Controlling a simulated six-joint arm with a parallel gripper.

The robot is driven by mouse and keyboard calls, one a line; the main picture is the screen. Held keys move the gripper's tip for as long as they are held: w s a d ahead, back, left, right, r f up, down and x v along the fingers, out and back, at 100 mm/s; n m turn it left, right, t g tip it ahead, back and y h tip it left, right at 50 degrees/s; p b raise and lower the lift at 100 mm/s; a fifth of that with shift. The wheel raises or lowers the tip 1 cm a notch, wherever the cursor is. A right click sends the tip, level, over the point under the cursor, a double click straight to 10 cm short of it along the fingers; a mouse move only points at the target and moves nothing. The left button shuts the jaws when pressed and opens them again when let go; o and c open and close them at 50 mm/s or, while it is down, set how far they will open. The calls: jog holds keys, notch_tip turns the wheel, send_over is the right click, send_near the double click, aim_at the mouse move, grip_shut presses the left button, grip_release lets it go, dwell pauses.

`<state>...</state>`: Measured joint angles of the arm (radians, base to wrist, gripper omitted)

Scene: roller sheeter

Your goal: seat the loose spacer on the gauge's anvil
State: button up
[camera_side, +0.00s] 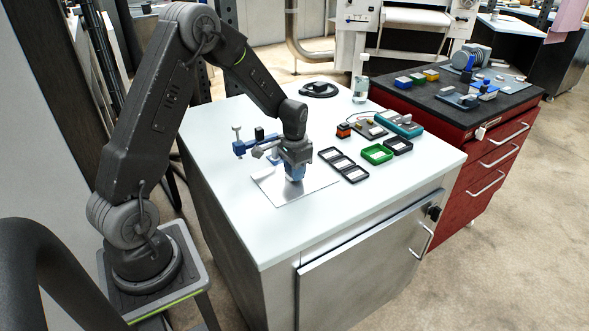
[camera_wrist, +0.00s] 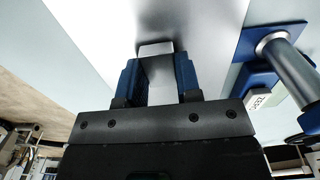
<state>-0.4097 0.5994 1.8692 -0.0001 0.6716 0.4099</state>
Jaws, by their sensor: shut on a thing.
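My gripper (camera_side: 295,177) points down over a grey metal plate on the white bench top. In the wrist view its blue fingers (camera_wrist: 158,76) are shut on a small pale grey block, the spacer (camera_wrist: 156,48), whose end shows between them. In the side view the spacer is hidden by the fingers. The blue gauge (camera_side: 242,148) stands just left of and behind my gripper. In the wrist view the gauge's blue frame (camera_wrist: 247,42) and a grey cylinder (camera_wrist: 290,70) are at the right, apart from the spacer. I cannot tell which face is the anvil.
The metal plate (camera_side: 283,197) around my gripper is otherwise clear. Black trays (camera_side: 343,165), a green tray (camera_side: 377,154) and a teal device (camera_side: 399,124) lie to the right. A black round stand (camera_side: 319,89) and a bottle (camera_side: 361,88) are at the back. The front of the bench is free.

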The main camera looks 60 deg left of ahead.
jog(key=o, duration=1.1)
jog(key=shift+o, duration=0.3)
jog(key=o, duration=0.3)
jog(key=shift+o, duration=0.2)
jog(key=shift+r, duration=3.5)
